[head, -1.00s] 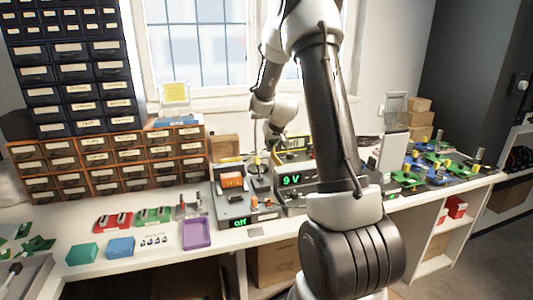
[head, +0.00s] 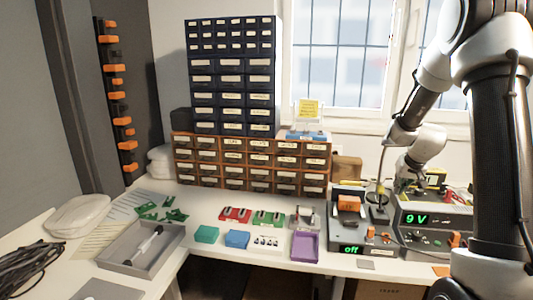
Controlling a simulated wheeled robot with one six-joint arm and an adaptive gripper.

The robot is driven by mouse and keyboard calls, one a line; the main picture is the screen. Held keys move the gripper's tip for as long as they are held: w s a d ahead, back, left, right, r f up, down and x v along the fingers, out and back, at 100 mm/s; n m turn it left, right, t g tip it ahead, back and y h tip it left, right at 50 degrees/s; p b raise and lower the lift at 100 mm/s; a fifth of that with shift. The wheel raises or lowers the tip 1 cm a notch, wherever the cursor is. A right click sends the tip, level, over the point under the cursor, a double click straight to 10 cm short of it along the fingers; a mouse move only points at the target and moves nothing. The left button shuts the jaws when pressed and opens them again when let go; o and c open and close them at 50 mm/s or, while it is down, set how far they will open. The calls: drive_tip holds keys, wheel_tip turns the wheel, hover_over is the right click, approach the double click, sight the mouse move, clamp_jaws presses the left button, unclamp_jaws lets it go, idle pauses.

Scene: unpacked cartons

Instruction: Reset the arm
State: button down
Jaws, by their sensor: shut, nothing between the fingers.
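My arm stands at the right of the head view, its upper links cut off by the frame edge. My gripper (head: 401,184) hangs from the white wrist, small and partly hidden against the bench devices. It is shut and empty, pointing down just above or in front of the power supply (head: 424,219) with the green "9 V" display. I cannot tell the exact gap between them. The soldering station (head: 362,234), showing "off", stands to its left.
Drawer cabinets (head: 232,80) stand at the back of the bench. In front lie a purple tray (head: 305,246), teal box (head: 206,234), blue box (head: 237,239) and red holder (head: 235,214). A grey tray (head: 141,251) and green boards (head: 162,211) lie at left. Some bare bench lies between.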

drive_tip(key=s+a+r+n, duration=0.1)
drive_tip(key=s+a+r, duration=0.4)
drive_tip(key=s, duration=0.7)
drive_tip(key=s+a+r+n+g, duration=0.1)
drive_tip(key=s+a+r, duration=0.4)
drive_tip(key=s, duration=0.7)
drive_tip(key=s+a+r+n+y, duration=0.1)
drive_tip(key=s+a+r, duration=0.4)
drive_tip(key=s, duration=0.6)
drive_tip(key=shift+v, duration=1.1)
